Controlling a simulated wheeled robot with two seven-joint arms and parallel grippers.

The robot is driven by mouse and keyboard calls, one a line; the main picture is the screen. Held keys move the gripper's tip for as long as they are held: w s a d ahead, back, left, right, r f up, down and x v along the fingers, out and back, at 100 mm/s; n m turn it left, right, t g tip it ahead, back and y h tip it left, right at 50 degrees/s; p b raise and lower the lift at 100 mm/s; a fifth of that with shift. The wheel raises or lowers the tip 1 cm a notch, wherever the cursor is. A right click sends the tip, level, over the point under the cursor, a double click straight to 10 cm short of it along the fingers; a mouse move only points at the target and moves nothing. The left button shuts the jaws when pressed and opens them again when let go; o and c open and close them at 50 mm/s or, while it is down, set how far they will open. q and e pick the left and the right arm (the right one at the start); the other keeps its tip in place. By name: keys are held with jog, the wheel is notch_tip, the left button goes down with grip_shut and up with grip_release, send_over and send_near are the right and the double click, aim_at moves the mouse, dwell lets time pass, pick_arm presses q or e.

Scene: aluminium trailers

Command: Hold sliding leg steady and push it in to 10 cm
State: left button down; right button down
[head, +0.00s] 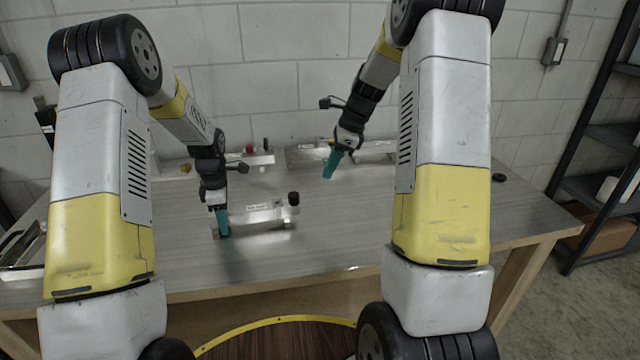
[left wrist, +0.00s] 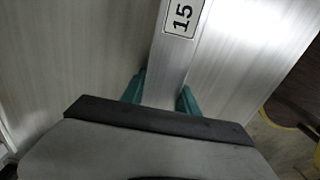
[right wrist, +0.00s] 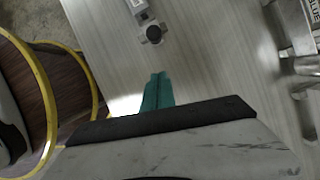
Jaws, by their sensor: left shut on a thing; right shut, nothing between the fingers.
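The sliding leg is part of an aluminium bar assembly (head: 262,213) lying on the table, with a black knob (head: 293,198) at its right end. My left gripper (head: 223,224) is shut on the bar near its left end. The left wrist view shows the aluminium bar (left wrist: 172,60) between the teal fingers, with a label reading 15. My right gripper (head: 331,166) is shut and empty, held above the table to the right of the bar. In the right wrist view, the bar's end with the black knob (right wrist: 153,33) lies beyond the shut teal fingers (right wrist: 157,88).
Other aluminium trailer parts (head: 340,155) stand along the back of the table (head: 350,240). A tray (head: 20,245) sits at the left edge. A small black round item (head: 498,177) lies at the right. The table right of the bar is clear. A shelf rack stands at far right.

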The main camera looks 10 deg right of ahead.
pick_arm(q)
jog(key=c, duration=0.8)
grip_release()
jog(key=shift+c, duration=0.2)
pick_arm(e)
jog(key=shift+v, duration=1.15)
